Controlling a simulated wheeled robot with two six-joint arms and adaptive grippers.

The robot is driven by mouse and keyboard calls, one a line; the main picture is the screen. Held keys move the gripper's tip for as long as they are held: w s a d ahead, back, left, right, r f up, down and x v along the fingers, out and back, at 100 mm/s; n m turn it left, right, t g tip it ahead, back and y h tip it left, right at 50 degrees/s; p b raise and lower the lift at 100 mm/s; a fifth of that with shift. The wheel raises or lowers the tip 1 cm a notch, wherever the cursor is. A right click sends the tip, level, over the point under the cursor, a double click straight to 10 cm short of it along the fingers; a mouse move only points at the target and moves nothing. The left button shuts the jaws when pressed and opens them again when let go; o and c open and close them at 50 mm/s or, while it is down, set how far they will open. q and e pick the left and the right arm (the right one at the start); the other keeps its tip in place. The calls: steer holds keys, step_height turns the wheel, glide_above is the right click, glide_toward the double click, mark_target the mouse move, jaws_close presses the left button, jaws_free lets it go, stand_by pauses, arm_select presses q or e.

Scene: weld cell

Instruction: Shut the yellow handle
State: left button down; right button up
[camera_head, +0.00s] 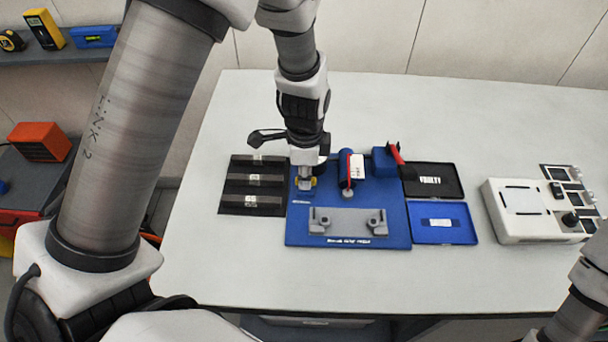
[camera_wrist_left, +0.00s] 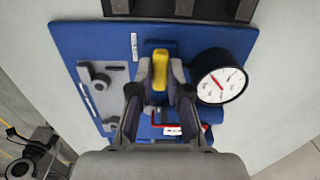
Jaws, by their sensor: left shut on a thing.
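The yellow handle (camera_wrist_left: 160,70) shows in the left wrist view between the fingers of my left gripper (camera_wrist_left: 160,90). In the head view only a small bit of the yellow handle (camera_head: 312,182) shows under my left gripper (camera_head: 305,178), which comes down on it from above. The left gripper is shut on the handle. The handle's base is largely hidden by the fingers. It sits on a blue board (camera_head: 395,215), near the board's left edge in the head view. My right gripper is not in view; only part of my right arm shows at the lower right.
A round dial gauge (camera_wrist_left: 222,76) stands close beside the handle. A grey bracket (camera_head: 347,221) lies at the board's front. A black slotted tray (camera_head: 225,197) is left of the board; black (camera_head: 452,181) and blue (camera_head: 460,236) trays are right. A white device (camera_head: 515,212) stands further right.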

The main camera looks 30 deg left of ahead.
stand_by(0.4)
arm_select(q)
steer(key=c, duration=1.3)
jaws_free()
steer(key=shift+o, duration=0.9)
steer(key=shift+w+d, duration=0.1)
steer(key=shift+d, duration=0.1)
step_height(320, 180, up, 12)
